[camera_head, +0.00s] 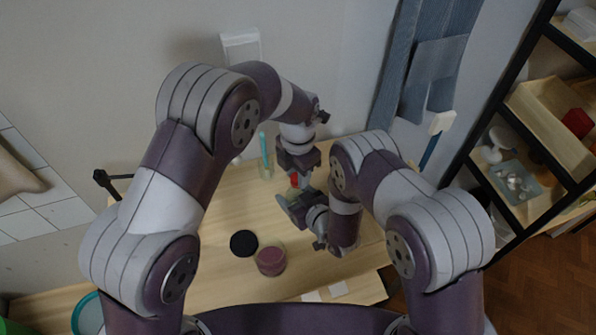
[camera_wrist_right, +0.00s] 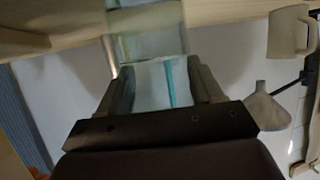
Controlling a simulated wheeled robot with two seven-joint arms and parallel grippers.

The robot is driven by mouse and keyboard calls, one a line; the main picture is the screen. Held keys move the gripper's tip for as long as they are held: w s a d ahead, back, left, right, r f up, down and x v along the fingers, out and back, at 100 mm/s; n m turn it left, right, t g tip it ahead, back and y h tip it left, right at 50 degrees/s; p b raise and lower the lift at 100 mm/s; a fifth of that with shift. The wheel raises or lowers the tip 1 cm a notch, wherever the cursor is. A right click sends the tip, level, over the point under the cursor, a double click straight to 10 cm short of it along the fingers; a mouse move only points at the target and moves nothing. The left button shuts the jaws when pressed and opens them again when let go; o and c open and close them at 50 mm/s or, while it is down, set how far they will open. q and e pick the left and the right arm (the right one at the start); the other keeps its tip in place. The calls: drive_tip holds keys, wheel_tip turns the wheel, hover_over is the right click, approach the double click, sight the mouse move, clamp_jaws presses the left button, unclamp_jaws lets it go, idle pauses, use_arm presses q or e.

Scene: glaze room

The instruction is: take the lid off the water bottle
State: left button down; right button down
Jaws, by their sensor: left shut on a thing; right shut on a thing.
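The water bottle (camera_head: 294,181) shows in the head view only as a small red patch between my two grippers; most of it is hidden by them. My left gripper (camera_head: 298,168) comes down over its top and is shut on the lid, which its jaws hide. My right gripper (camera_head: 298,203) is lower, reaching in from the right, and is shut on the bottle's body. I cannot see any gap between lid and bottle.
A clear glass (camera_head: 265,170) with a teal stick stands close left of the grippers. A black disc (camera_head: 243,243) and a reddish round jar (camera_head: 270,261) are nearer on the wooden table (camera_head: 215,285). A black shelf (camera_head: 541,150) stands at right. A mug (camera_wrist_right: 289,32) shows in the wrist view.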

use_arm(q)
drive_tip(key=shift+r, duration=0.25)
drive_tip(key=shift+r, duration=0.9)
drive_tip(key=shift+r, duration=0.1)
drive_tip(key=shift+r, duration=1.9)
use_arm(e)
drive_tip(key=shift+c, duration=0.4)
unclamp_jaws()
